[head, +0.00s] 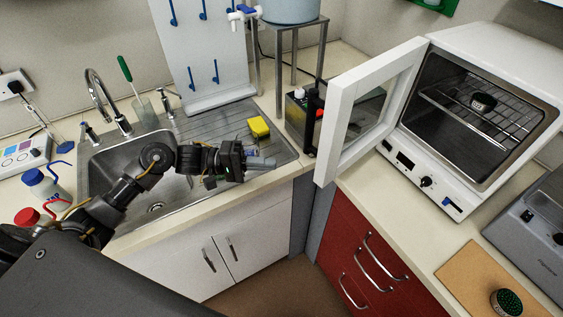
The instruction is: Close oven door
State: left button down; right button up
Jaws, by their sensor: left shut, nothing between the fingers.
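The white oven (465,115) stands on the right bench. Its door (347,115), a white frame with a glass pane, is hinged at the oven's left side and stands wide open, reaching out past the bench's front edge. Inside the oven is a wire rack (490,112) with a small dark round item (483,102) on it. My left gripper (262,163) is shut and empty over the sink's right front edge, to the left of the door and apart from it. My right gripper is not in view.
A sink (115,165) with a tap lies under my left arm. A yellow sponge (259,127) is on the drainboard. A dark device with a red knob (303,118) stands behind the door. A grey instrument (535,225) and a brown board (480,280) are at the lower right.

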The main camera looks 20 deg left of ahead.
pick_arm(q)
jog(key=p+x, duration=0.2)
jog(key=x, duration=0.7)
jog(key=shift+p, duration=0.3)
jog(key=shift+d+f, duration=0.1)
jog(key=shift+d, duration=0.05)
